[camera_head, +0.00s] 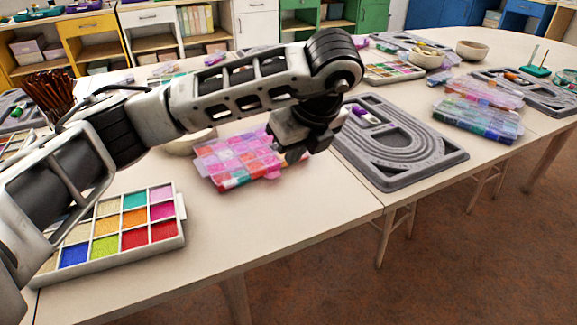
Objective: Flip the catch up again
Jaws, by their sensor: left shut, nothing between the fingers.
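A pink, clear-lidded bead box (228,161) with many compartments lies on the white table, its lid apparently down. My left gripper (293,156) is shut and empty, pointing down at the right end of this box. Its arm comes in from the left and passes above the box's far side. The gripper covers part of the box's right end. I cannot make out a catch on the box or tell its position. I cannot tell whether the fingertips touch the box. My right gripper is not in view.
A grey bead board (432,166) lies close to the right of the box. An open tray of coloured beads (182,234) sits at the front left. More clear bead boxes (478,122) are stacked at the right. The table front between tray and board is clear.

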